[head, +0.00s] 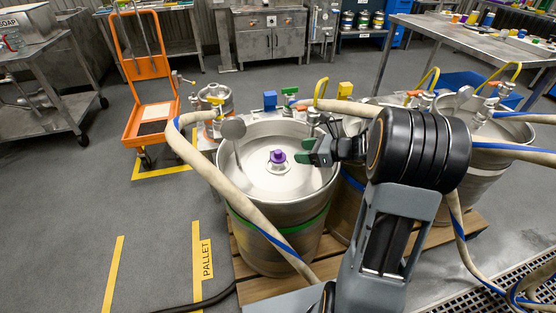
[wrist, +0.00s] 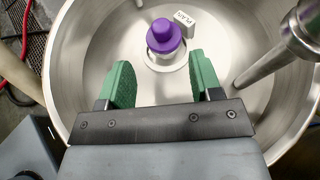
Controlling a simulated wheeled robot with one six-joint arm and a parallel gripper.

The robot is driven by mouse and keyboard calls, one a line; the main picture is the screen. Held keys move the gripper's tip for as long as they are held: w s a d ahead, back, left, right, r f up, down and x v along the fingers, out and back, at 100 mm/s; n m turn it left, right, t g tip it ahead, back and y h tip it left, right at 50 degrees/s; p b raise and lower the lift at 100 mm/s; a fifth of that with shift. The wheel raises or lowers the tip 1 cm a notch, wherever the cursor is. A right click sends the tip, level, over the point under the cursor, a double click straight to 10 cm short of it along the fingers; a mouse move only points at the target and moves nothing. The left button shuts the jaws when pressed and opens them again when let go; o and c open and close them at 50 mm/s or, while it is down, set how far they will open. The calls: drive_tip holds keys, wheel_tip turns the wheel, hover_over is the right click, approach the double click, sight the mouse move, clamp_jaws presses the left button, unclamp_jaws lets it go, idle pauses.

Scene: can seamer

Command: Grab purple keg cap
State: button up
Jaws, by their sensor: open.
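The purple keg cap (head: 278,157) sits on the raised centre fitting in the top of the steel keg (head: 262,190). In the wrist view the purple cap (wrist: 164,37) shows ahead of and between the two green finger pads. My gripper (head: 307,153) is over the right part of the keg top, to the right of the cap. My gripper (wrist: 159,80) is open, with nothing between its fingers and the cap beyond the fingertips.
A beige hose (head: 215,175) runs over the keg's left rim. A steel pipe (wrist: 280,53) crosses the keg's right side in the wrist view. Other kegs (head: 483,145) with hoses stand to the right. An orange cart (head: 150,85) stands at the back left.

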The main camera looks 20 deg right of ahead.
sight(277, 151)
drive_tip(key=shift+b+x, duration=1.15)
drive_tip(key=shift+x, duration=2.9)
drive_tip(key=shift+r, duration=0.1)
drive_tip(key=c, duration=1)
